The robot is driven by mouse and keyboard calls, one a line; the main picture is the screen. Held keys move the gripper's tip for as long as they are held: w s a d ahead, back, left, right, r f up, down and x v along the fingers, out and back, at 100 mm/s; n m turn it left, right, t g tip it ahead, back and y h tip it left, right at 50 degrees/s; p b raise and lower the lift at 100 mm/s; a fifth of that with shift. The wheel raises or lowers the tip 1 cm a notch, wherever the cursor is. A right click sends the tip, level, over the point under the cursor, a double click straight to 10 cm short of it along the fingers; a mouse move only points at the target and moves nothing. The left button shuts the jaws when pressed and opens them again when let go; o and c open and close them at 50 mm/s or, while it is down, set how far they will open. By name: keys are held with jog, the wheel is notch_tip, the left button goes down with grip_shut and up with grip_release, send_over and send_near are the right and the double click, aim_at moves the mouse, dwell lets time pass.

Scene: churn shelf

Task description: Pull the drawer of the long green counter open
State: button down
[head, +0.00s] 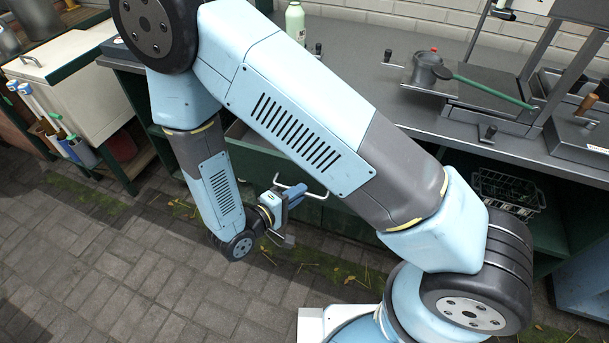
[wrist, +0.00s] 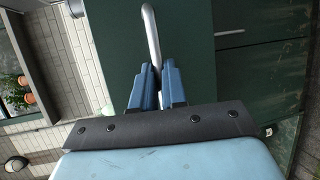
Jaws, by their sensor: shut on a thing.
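The long green counter (head: 400,116) has a dark grey top and runs across the head view. Its dark green drawer front (head: 335,214) is partly behind my arm and bears a pale bar handle (head: 309,192). My gripper (head: 287,196) is at the left part of this handle. In the wrist view my gripper's blue fingers (wrist: 157,72) are shut on the silver handle (wrist: 151,35), with the dark green front (wrist: 180,50) behind. A lighter area behind my arm looks like the drawer's inside, but my arm hides too much to tell how far it stands open.
A wire basket (head: 507,192) sits on a lower shelf at right. A white cabinet (head: 75,75) stands at left. The paved floor (head: 130,265) in front is clear.

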jog(key=shift+s+a+f, duration=0.1)
jog(key=shift+s+a, duration=0.1)
jog(key=shift+s, duration=0.45)
jog(key=shift+s+a, duration=0.2)
jog(key=shift+s, duration=0.5)
jog(key=shift+s+a+f, duration=0.1)
jog(key=shift+s+a, duration=0.1)
jog(key=shift+s, duration=0.45)
jog(key=c, duration=1.2)
grip_release()
jog(key=shift+r, duration=0.1)
jog(key=shift+o, duration=0.2)
jog(key=shift+a, duration=0.1)
jog(key=v, duration=1.3)
jog(key=shift+s+a, duration=0.25)
jog(key=shift+r, duration=0.1)
